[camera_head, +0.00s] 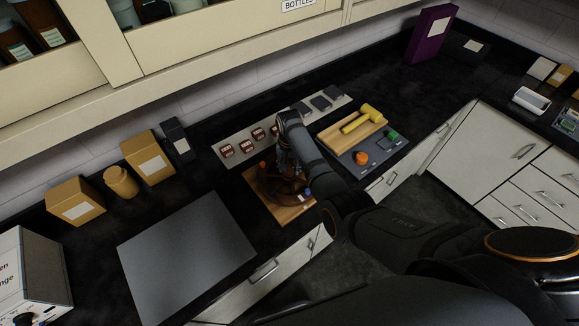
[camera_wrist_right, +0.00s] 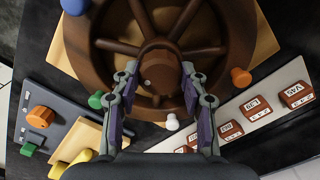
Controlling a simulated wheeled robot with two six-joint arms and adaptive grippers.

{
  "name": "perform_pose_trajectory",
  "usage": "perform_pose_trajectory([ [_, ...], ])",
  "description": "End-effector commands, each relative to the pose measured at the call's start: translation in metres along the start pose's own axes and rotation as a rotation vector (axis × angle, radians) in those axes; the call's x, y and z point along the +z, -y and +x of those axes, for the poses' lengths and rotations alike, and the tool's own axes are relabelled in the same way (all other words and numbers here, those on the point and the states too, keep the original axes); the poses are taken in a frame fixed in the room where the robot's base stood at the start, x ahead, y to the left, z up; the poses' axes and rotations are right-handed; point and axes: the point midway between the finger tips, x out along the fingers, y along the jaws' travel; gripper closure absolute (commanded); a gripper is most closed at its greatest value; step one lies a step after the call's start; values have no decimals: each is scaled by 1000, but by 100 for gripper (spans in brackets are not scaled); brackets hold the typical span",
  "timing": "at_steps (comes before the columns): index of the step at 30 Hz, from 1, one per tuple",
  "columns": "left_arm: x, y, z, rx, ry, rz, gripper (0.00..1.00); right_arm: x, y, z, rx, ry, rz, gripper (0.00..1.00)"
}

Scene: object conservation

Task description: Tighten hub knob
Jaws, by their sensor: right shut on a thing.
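A dark brown spoked wheel (camera_head: 270,184) lies on a light wooden board (camera_head: 286,215) on the counter. In the right wrist view the wheel (camera_wrist_right: 240,30) fills the upper middle, with its round brown hub knob (camera_wrist_right: 161,70) at the centre. My right gripper (camera_wrist_right: 158,84) reaches down over the wheel, one finger on each side of the hub knob, shut on it. In the head view my right gripper (camera_head: 287,165) and arm hide much of the wheel and the knob. My left gripper is not in view.
Coloured pegs surround the wheel, including orange (camera_wrist_right: 240,77), white (camera_wrist_right: 172,122) and blue (camera_head: 308,192). A strip with red-brown labelled blocks (camera_head: 258,134) lies behind. A grey tray (camera_head: 378,152) and a yellow mallet (camera_head: 362,118) are right. A grey slab (camera_head: 185,255) is left.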

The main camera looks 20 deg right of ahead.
Motion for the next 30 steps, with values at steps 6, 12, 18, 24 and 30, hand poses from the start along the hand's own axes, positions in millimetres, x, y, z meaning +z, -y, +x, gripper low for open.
perform_pose_trajectory([
  [6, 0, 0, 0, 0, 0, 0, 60, -1, 0, -1, 0, -1, 176, 88],
  [12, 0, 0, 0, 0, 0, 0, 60, -1, 1, -1, -1, -1, 298, 88],
  [18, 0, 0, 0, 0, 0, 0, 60, -1, 1, -1, -1, -1, 373, 88],
  [24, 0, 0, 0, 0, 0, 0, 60, -1, 1, -1, -1, -1, 407, 88],
  [30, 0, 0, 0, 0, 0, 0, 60, -1, 1, -1, -1, -1, 412, 88],
])
